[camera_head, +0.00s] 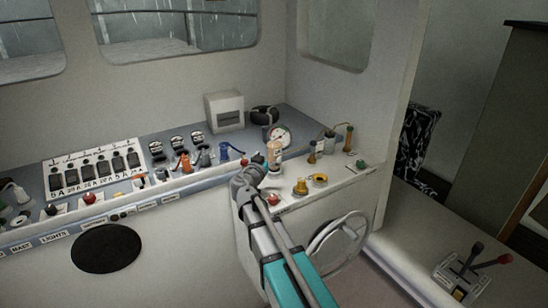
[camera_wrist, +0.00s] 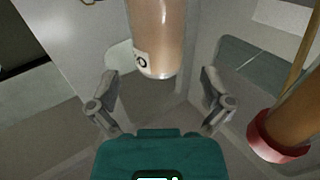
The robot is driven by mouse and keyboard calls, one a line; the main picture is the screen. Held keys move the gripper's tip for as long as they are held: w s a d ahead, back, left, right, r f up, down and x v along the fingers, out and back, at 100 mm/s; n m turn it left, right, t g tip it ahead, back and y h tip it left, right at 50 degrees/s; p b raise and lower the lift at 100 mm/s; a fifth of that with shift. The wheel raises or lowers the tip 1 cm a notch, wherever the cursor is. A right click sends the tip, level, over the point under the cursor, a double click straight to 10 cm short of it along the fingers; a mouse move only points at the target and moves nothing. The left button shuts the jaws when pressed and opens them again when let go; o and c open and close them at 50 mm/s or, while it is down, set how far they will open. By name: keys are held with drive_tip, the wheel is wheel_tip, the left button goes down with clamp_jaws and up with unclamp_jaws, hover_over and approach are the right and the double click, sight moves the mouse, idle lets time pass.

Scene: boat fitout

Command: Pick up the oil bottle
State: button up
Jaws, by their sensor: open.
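The bottle (camera_head: 274,152), tan with a pale label, stands on the right part of the console in the head view, just beyond the end of my arm. I take it to be the oil bottle. In the wrist view a tan bottle (camera_wrist: 153,35) with part of a dark letter on a white label shows at top centre, its upper part cut off by the frame. My gripper (camera_wrist: 160,98) is open, with one finger to each side and the bottle ahead between them. No contact shows. In the head view my fingers are hard to make out.
A brown cylinder with a red ring (camera_wrist: 278,135) is close on the right in the wrist view. A steering wheel (camera_head: 338,240) is below.

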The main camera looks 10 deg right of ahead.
sight(271, 152)
drive_tip(key=shift+x, duration=2.65)
drive_tip(key=c, duration=1.2)
drive_tip(key=shift+r, duration=0.2)
